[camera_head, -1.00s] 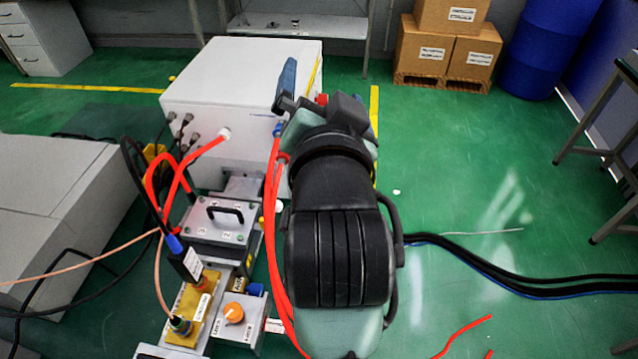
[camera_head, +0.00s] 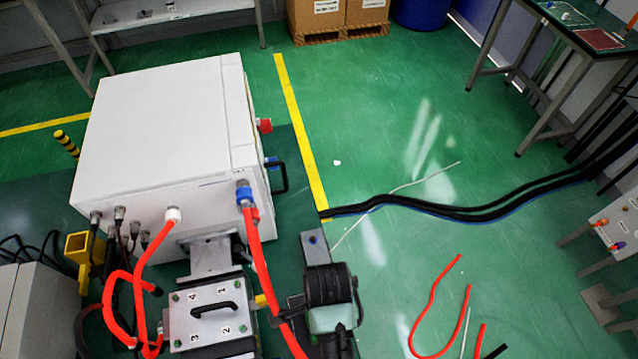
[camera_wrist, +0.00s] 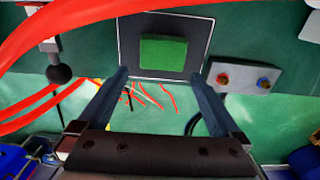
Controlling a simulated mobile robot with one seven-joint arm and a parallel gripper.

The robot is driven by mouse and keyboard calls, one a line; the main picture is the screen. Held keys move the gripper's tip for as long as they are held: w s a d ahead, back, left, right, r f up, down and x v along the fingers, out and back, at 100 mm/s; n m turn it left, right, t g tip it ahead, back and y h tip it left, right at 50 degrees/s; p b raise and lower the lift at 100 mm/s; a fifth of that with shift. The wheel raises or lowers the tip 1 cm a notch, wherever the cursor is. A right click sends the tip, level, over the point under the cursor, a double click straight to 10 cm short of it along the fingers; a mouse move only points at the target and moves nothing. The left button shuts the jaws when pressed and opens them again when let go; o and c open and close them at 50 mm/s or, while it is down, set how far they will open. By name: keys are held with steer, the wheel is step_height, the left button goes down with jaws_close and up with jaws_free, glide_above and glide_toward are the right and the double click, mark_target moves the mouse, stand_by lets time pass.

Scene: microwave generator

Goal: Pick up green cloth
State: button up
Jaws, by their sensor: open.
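A flat green square (camera_wrist: 163,52), which looks like the green cloth, lies on a dark panel with a white outline (camera_wrist: 200,27) in the wrist view. My gripper (camera_wrist: 160,76) is open, with nothing between its two fingers. The green square appears beyond the fingertips, roughly centred between them and apart from them. I cannot make out the cloth for certain in the head view. There my arm (camera_head: 330,290) shows at the bottom centre, and its fingers are not clear.
A white cabinet (camera_head: 150,110) with red hoses stands left of my arm. Black cables (camera_head: 470,212) and red hose pieces (camera_head: 432,310) lie on the green floor. A table (camera_head: 545,45) stands at upper right. In the wrist view, a red hose (camera_wrist: 60,22) crosses close by, and a grey connector box (camera_wrist: 243,77) sits right.

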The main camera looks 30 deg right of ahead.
steer(key=shift+w+a+f, duration=0.15)
steer(key=shift+f, duration=1.25)
steer(key=shift+w+a+f, duration=0.1)
steer(key=shift+f, duration=1.3)
steer(key=c, duration=1)
steer(key=shift+o, duration=0.2)
step_height(320, 180, up, 10)
steer(key=shift+p, duration=0.3)
